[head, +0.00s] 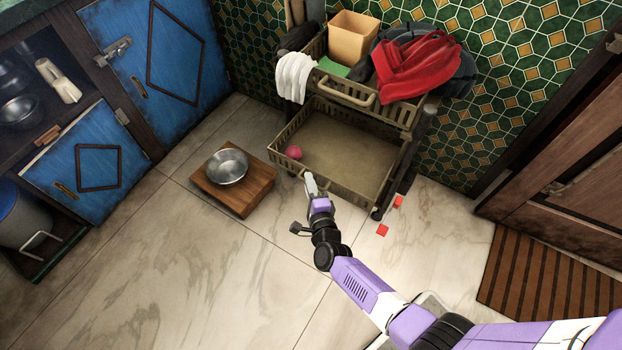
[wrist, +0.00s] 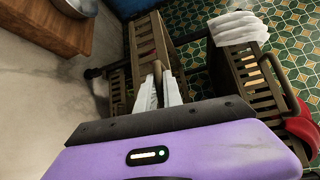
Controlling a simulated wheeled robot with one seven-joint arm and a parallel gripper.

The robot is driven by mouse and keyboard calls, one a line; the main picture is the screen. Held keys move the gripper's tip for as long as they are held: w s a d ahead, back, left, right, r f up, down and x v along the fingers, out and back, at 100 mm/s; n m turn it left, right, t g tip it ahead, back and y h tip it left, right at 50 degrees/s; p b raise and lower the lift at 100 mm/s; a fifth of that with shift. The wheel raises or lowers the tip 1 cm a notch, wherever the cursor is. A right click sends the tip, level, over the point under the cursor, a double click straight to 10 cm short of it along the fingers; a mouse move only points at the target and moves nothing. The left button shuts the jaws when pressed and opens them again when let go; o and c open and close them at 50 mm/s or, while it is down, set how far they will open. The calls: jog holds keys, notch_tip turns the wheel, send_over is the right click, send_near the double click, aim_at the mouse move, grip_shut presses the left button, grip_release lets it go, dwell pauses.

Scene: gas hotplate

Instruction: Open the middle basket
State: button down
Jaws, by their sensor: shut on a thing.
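The middle basket (head: 345,150), a tan slatted drawer of the rack, is pulled well out below the top basket (head: 385,112), its inside open to view. A pink ball (head: 293,152) lies in its left front corner. My gripper (head: 310,180) is at the middle basket's front side. In the wrist view, its two pale fingers (wrist: 159,88) are closed on the basket's handle (wrist: 158,72). The handle is mostly hidden by my gripper in the head view. The middle basket also shows in the wrist view (wrist: 148,42), turned on its side.
The top basket holds a red cloth (head: 415,65), a white cloth (head: 294,77) and a tan box (head: 352,38). A wooden board (head: 238,196) with a metal bowl (head: 227,166) lies on the floor at left. Red squares (head: 383,230) lie right of the rack.

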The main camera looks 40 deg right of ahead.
jog(key=c, duration=1.5)
grip_release()
jog(key=p+v, duration=0.2)
jog(key=v, duration=0.5)
jog(key=shift+s+a, duration=0.1)
jog(key=shift+s, duration=0.3)
